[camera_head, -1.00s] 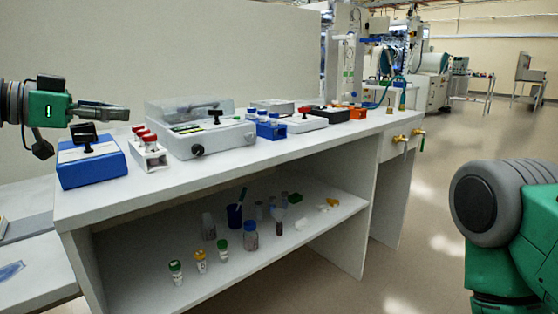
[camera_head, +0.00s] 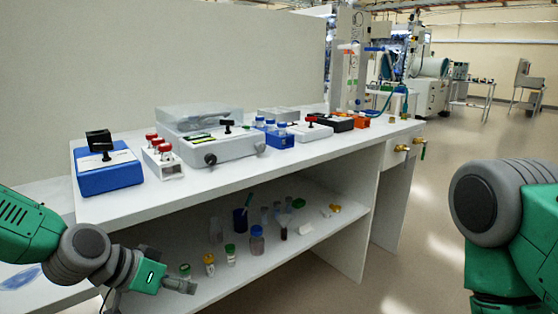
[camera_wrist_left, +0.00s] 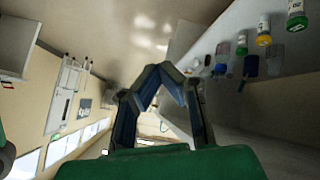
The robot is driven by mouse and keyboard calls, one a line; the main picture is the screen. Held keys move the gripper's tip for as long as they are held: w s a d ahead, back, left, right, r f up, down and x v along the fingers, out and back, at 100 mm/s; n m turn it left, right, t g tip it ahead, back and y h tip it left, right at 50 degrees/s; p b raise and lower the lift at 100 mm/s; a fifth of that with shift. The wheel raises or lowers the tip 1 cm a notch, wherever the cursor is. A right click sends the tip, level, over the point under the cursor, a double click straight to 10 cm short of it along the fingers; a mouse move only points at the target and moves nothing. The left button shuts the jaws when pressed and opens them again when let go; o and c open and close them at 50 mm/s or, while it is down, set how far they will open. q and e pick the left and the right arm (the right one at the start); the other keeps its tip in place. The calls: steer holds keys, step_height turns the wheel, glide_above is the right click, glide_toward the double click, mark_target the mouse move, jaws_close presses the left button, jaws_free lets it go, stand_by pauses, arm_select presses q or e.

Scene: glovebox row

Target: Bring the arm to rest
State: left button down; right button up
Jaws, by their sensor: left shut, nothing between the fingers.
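My left gripper (camera_head: 180,286) is at the lower left in the head view, low in front of the bench's lower shelf. Its fingers also show in the left wrist view (camera_wrist_left: 158,78), with the tips together and nothing between them. My left arm comes in from the left edge, bent down below the bench top. My right arm shows as a green and grey part at the right edge of the head view. The right gripper is out of view.
The white bench (camera_head: 330,150) carries a blue device (camera_head: 108,178), a rack with red caps (camera_head: 163,160) and a grey instrument (camera_head: 225,147). Its lower shelf (camera_head: 290,249) holds several small bottles, one yellow-capped (camera_head: 209,266), close to the gripper. Open floor (camera_head: 440,240) lies to the right.

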arm_select(q)
steer(key=s+f+n+g+y+p, duration=0.2)
steer(key=s+f, duration=0.8)
steer(key=s+a+f+n+g+y+p, duration=0.1)
steer(key=s+a+f+y, duration=0.1)
steer(key=s, duration=0.7)
steer(key=s+a+f+n+g+y+p, duration=0.1)
steer(key=s+a+f, duration=0.4)
steer(key=s, duration=0.5)
steer(key=shift+s+a+f+n+g+y+p, duration=0.15)
steer(key=shift+s+a+n+g+y+p, duration=0.3)
steer(key=shift+a+y, duration=0.8)
steer(key=shift+w+d, duration=0.15)
steer(key=shift+d, duration=0.1)
steer(key=shift+a, duration=0.2)
